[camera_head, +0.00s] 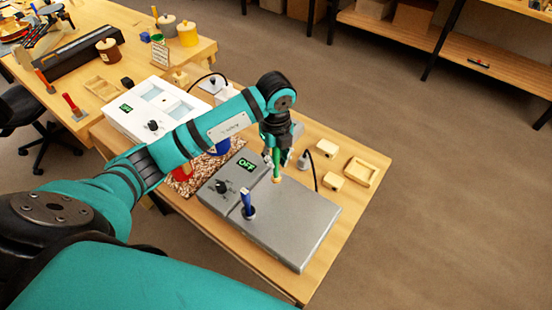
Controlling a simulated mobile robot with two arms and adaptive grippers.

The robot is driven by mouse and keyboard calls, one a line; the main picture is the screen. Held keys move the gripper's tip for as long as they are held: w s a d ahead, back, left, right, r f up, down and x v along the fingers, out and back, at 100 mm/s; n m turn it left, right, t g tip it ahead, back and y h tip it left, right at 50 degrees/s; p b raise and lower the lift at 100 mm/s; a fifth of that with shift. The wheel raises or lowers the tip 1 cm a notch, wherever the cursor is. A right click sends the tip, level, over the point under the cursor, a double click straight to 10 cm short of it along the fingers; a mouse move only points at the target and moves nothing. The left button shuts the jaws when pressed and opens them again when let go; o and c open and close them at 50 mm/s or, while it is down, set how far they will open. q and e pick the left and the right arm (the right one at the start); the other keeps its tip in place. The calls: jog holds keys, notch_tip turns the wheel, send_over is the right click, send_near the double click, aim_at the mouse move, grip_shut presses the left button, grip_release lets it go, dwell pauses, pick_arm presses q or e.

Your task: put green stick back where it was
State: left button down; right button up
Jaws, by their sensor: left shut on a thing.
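My left gripper (276,157) is shut on the green stick (276,168) above the grey device. The stick hangs roughly upright, with a pale orange lower end. The gripper hides its upper part. I cannot tell whether its lower end touches the grey device (290,228) below it. My right gripper is not in view.
A blue-handled stick (248,203) stands on the grey device, near its "OFF" display (247,165). Small wooden blocks (325,147) and a wooden tray (360,172) lie to the right. A white device (150,108) stands behind my arm. The floor at right is clear.

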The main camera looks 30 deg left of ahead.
pick_arm(q)
jog(key=shift+f, duration=0.9)
jog(key=shift+f, duration=0.2)
jog(key=c, duration=1.3)
grip_release()
jog(key=shift+o, duration=0.2)
jog(key=shift+r, duration=0.2)
notch_tip(320, 180, up, 11)
jog(key=shift+r+b, duration=0.1)
jog(key=shift+b, duration=0.7)
jog(key=shift+r, duration=0.45)
